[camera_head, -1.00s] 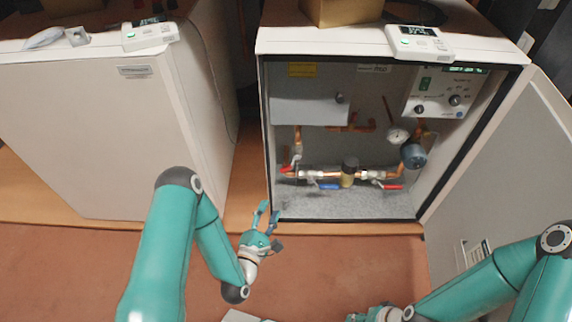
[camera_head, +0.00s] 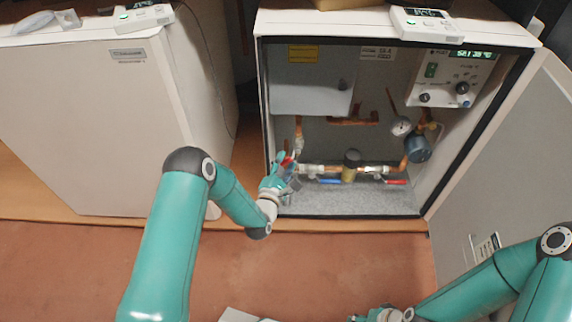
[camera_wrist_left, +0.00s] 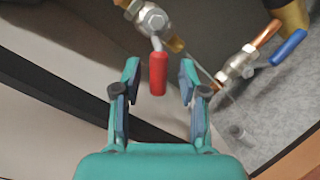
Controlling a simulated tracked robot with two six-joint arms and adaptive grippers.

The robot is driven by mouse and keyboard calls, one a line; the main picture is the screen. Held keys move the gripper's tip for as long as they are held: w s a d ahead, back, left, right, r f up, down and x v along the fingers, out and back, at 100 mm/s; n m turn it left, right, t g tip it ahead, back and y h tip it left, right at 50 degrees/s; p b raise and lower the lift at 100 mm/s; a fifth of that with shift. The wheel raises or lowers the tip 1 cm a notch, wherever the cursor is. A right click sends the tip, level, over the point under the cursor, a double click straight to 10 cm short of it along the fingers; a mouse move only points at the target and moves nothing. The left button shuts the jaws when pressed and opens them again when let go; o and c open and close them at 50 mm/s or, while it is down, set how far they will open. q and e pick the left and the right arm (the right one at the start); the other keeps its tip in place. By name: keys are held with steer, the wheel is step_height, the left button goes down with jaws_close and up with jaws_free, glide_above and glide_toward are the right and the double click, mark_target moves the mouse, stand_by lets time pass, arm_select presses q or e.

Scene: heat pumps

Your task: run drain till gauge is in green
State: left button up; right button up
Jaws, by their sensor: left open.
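My left gripper (camera_head: 281,172) is open at the left side of the open heat pump cabinet. In the left wrist view its two fingers (camera_wrist_left: 159,80) stand on either side of a red valve handle (camera_wrist_left: 158,74), with gaps on both sides. That red handle (camera_head: 287,161) is on the left pipe and partly hidden by the gripper in the head view. The round gauge (camera_head: 401,126) hangs at the right; its needle and green zone are too small to read. My right gripper (camera_head: 385,314) is at the bottom edge, its fingers unclear.
A blue handle (camera_head: 329,181) and another red handle (camera_head: 397,182) sit on the lower pipe. A blue-grey pump (camera_head: 418,148) is below the gauge. A control panel (camera_head: 446,78) is at upper right. The open door (camera_head: 510,170) stands right; a closed cabinet (camera_head: 90,140) stands left.

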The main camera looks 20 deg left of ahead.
arm_select(q)
steer(key=shift+w, duration=0.45)
jaws_close()
steer(key=shift+r, duration=0.15)
steer(key=m, duration=0.1)
steer(key=m+p, duration=0.1)
steer(key=r+m+g, duration=0.1)
steer(key=shift+s+a+r, duration=0.1)
steer(key=shift+s+a, duration=0.05)
steer(key=shift+a, duration=0.1)
steer(key=shift+s+a+r+m+g+y+p, duration=0.1)
steer(key=shift+r+m+g+y+p, duration=0.2)
steer(key=shift+m, duration=0.65)
steer(key=shift+r+m+g+y+p, duration=0.2)
steer(key=shift+r+m+g+p, duration=0.15)
steer(key=shift+m, duration=0.6)
